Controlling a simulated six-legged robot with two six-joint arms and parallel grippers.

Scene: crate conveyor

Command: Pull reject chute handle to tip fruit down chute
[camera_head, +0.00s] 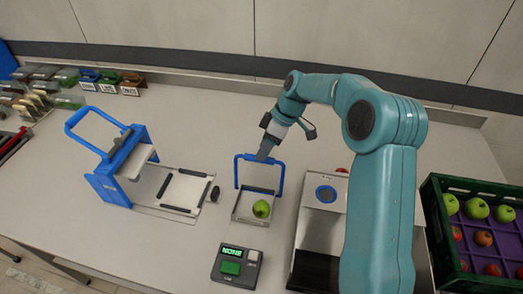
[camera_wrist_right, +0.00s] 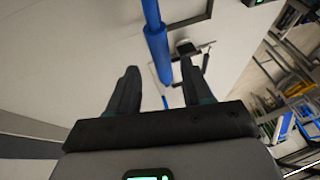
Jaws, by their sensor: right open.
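The blue handle (camera_head: 281,180) is an upright hoop fixed to a small metal tray (camera_head: 237,214) in the middle of the bench. A green apple (camera_head: 261,209) lies in that tray. My right gripper (camera_head: 263,153) is open and empty at the handle's top bar, reaching down from behind it. In the right wrist view, the blue handle bar (camera_wrist_right: 158,45) runs ahead of and between the open fingers (camera_wrist_right: 160,82). I cannot tell whether the fingers touch it. My left gripper is not in view.
A blue-handled press (camera_head: 120,165) stands left. A pale unit with a blue disc (camera_head: 325,194) stands right. A crate of apples (camera_head: 434,215) is at far right. Small labelled bins (camera_head: 108,86) stand back left.

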